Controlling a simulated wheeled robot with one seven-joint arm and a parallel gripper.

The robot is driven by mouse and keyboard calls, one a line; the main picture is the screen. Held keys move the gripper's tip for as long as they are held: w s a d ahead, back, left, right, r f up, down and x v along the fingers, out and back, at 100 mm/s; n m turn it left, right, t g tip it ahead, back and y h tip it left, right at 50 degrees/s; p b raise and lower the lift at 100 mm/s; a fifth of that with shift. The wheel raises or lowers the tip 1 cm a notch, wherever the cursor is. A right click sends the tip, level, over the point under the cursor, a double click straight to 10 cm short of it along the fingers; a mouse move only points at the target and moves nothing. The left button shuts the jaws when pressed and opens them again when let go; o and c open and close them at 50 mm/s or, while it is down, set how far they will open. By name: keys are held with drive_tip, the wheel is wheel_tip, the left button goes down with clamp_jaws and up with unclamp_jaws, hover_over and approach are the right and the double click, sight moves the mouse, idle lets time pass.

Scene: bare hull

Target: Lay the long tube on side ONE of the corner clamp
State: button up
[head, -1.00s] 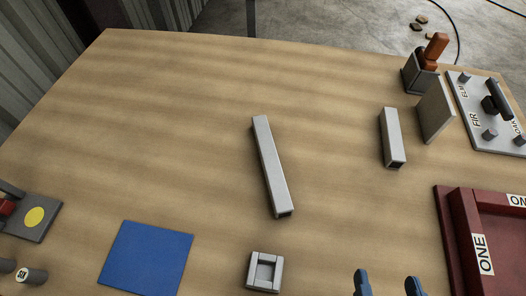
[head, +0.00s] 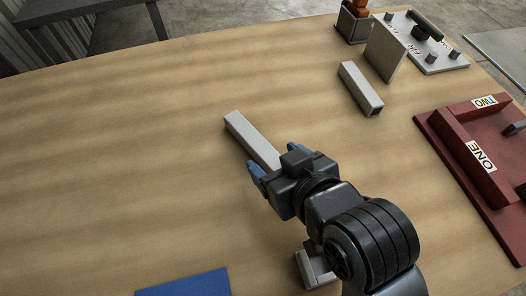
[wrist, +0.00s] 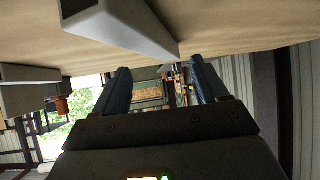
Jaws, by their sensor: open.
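The long tube (head: 245,136), a pale grey square bar, lies on the table. Its near part is hidden behind my gripper in the head view. It also shows large at the top of the wrist view (wrist: 125,28), outside the gap between the fingers. My gripper (head: 272,158) is open, its blue fingers over or beside the tube; the exact height is unclear. The gap between the fingers (wrist: 164,88) looks empty. The dark red corner clamp (head: 442,138) is at the right, with ONE on its nearer wall and TWO on its far wall.
A shorter grey tube (head: 360,88) lies farther back, near an upright board (head: 386,50) and a grey fixture plate (head: 440,62). A grey square block (head: 303,268) sits partly behind my arm. A blue mat (head: 185,286) is at the front. The table's left half is clear.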

sight(266, 151)
drive_tip(key=x, duration=0.5)
drive_tip(key=shift+d+f, duration=0.25)
drive_tip(key=shift+d, duration=0.05)
clamp_jaws()
idle(0.4)
